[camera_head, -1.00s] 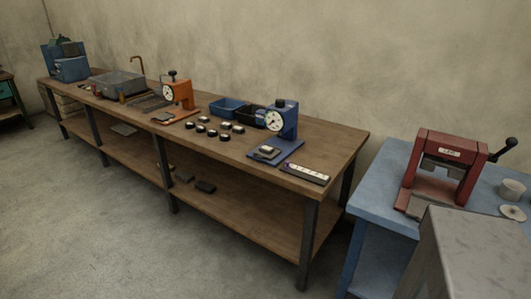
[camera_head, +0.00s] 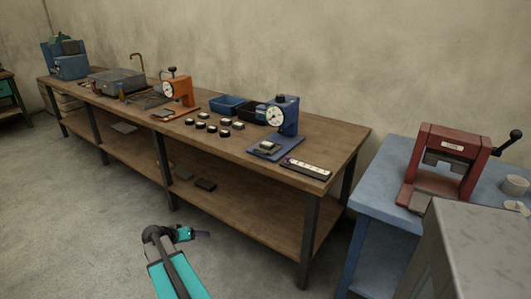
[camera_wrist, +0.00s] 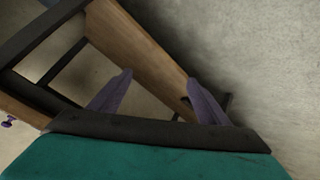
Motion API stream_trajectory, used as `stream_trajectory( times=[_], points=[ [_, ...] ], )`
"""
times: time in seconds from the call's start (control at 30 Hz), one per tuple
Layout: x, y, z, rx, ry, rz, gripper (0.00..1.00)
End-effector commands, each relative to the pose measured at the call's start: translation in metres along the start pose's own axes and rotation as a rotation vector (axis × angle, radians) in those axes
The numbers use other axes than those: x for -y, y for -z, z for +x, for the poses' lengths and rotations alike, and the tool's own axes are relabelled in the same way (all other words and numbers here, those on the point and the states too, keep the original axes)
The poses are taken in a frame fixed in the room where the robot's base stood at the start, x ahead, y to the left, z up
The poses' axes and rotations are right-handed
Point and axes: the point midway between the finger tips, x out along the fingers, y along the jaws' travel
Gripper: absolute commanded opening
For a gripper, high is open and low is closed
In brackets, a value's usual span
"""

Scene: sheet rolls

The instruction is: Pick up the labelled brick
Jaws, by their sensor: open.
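Several small dark blocks with pale tops (camera_head: 212,128) stand in a group on the middle of the long wooden bench. Another small block with a pale top (camera_head: 268,146) sits on the base of the blue dial gauge (camera_head: 285,117). I cannot read a label on any of them, so I cannot tell which is the labelled brick. My gripper (camera_head: 203,234) is in front of the bench, low in the head view and away from the blocks. In the wrist view its two purple fingers (camera_wrist: 160,78) are apart with nothing between them.
The wooden bench (camera_head: 335,140) also bears an orange dial gauge (camera_head: 180,90), blue (camera_head: 228,104) and black bins, and a dark strip with white marked squares (camera_head: 306,168). A blue table (camera_head: 385,190) with a red press (camera_head: 447,160) stands right. The floor in front is clear.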

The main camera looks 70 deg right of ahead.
Motion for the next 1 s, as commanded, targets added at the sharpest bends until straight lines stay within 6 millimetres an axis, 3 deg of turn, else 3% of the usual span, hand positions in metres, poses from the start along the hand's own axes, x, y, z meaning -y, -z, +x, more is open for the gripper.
stream_trajectory(
  times=[0.03, 0.2, 0.4, 0.5, 0.6, 0.7, 1.0],
  points=[
    [-0.017, 0.030, 0.008, -0.037, -0.024, 0.058, 0.70],
    [-0.086, 0.118, 0.021, -0.174, -0.103, 0.241, 0.70],
    [-0.182, 0.211, 0.025, -0.341, -0.191, 0.436, 0.70],
    [-0.225, 0.246, 0.021, -0.416, -0.227, 0.510, 0.70],
    [-0.259, 0.270, 0.017, -0.471, -0.253, 0.564, 0.70],
    [-0.281, 0.284, 0.013, -0.508, -0.268, 0.596, 0.70],
    [-0.291, 0.290, 0.011, -0.525, -0.275, 0.610, 0.70]
  ],
)
